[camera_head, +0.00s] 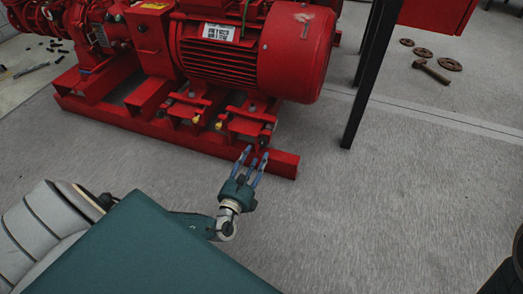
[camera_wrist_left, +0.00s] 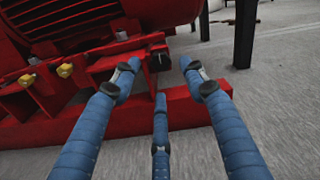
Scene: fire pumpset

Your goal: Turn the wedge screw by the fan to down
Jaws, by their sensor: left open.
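The red motor (camera_head: 215,55) with its rounded fan cover (camera_head: 297,50) stands on a red base frame (camera_head: 283,165). Below the fan end, a small dark part that looks like the wedge screw (camera_head: 265,140) sits at the end of a red mount. In the left wrist view it appears as a dark piece (camera_wrist_left: 160,61) beyond the fingers. My left gripper (camera_head: 253,158) is open, its blue fingers pointing at that mount. In the left wrist view the fingers (camera_wrist_left: 158,78) spread around the line to the dark piece, with nothing between them. Contact cannot be told.
Yellow-tipped bolts (camera_head: 219,125) sit on the mounts to the left. A black table leg (camera_head: 365,85) stands right of the motor. A hammer (camera_head: 431,72) and rusty flanges (camera_head: 449,64) lie on the floor.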

